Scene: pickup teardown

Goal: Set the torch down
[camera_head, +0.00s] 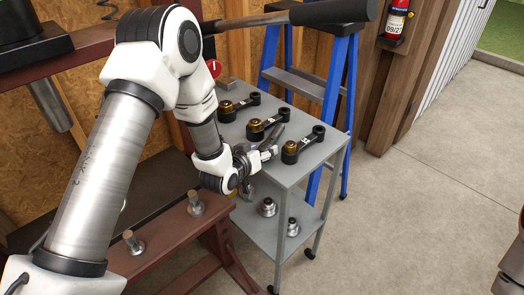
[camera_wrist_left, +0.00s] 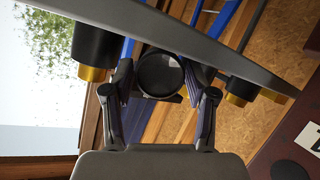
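My left gripper (camera_head: 268,152) is over the near edge of the grey cart (camera_head: 289,178). In the left wrist view its two fingers (camera_wrist_left: 160,90) stand close on both sides of a dark round-ended cylinder, which looks like the torch (camera_wrist_left: 160,75), and appear shut on it. The torch's end faces the wrist camera, so its length is mostly hidden. In the head view the torch is hard to tell from the dark fingers. I cannot tell whether it touches the cart top. My right gripper is not in view.
Black arm-shaped parts with brass ends, one at the back (camera_head: 226,110), one in the middle (camera_head: 256,128) and one at the front (camera_head: 291,150), lie on the cart top. A blue ladder (camera_head: 344,105) stands behind. A dark red bench (camera_head: 165,238) is at the left.

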